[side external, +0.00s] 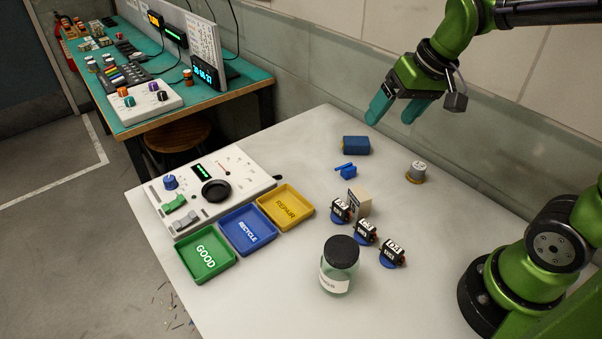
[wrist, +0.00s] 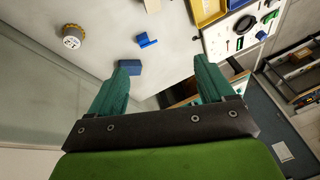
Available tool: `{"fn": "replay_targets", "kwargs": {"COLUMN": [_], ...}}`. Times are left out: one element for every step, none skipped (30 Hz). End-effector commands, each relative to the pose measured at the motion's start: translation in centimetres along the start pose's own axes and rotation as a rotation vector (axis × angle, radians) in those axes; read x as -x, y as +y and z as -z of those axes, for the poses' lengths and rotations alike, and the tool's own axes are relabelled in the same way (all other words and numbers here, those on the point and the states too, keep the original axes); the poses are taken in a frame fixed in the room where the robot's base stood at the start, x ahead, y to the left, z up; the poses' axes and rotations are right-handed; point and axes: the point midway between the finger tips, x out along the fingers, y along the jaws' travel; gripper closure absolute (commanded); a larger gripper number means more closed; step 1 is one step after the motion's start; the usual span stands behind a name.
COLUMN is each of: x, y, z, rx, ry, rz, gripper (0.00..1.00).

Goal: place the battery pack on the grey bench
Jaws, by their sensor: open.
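The blue box with a yellow end, which looks like the battery pack (side external: 356,145), lies on the light grey bench (side external: 290,148) near its back edge. In the wrist view, the blue box (wrist: 130,68) shows beside the left fingertip, partly hidden by it. My gripper (side external: 396,113) is open and empty. It is above the bench's back edge, up and to the right of the box in the side view. In the wrist view, both teal fingers of my gripper (wrist: 166,66) are spread with nothing between them.
Several black servos, a cream block (side external: 359,202) and a lidded jar (side external: 339,265) are further forward. Green (side external: 207,270), blue (side external: 248,250) and yellow (side external: 286,225) trays lie left. A wall runs behind.

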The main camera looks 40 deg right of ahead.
Motion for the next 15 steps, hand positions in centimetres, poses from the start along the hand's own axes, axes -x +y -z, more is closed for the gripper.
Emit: {"fn": "replay_targets", "kwargs": {"x": [-1.1, -1.6, -2.3, -2.9, -3.6, -4.5, -5.2, -6.0, -7.0, -7.8, -8.5, -9.6, -10.4, -11.1, -11.9], "y": [0.3, 0.5, 0.8, 1.0, 1.3, 1.7, 2.0, 2.3, 2.9, 3.3, 3.7, 4.3, 4.7, 5.1, 5.6], "z": [1.9, 2.9, 4.2, 5.3, 6.2, 7.5, 8.5, 9.4, 10.6, 11.5, 12.3, 13.3, 14.1, 14.8, 15.6], "rx": [0.036, 0.065, 0.106, 0.138, 0.172, 0.219, 0.257, 0.295, 0.348, 0.389, 0.43, 0.488, 0.533, 0.579, 0.642], "ry": [-0.039, -0.06, -0.089, -0.11, -0.133, -0.164, -0.186, -0.211, -0.243, -0.269, -0.293, -0.327, -0.352, -0.376, -0.407], "rz": [-0.024, -0.038, -0.055, -0.067, -0.079, -0.093, -0.103, -0.113, -0.124, -0.131, -0.137, -0.144, -0.148, -0.15, -0.151], "gripper": [0.19, 0.19, 0.19, 0.19, 0.19, 0.19, 0.19, 0.19, 0.19, 0.19, 0.19, 0.19, 0.19, 0.19, 0.19]}}
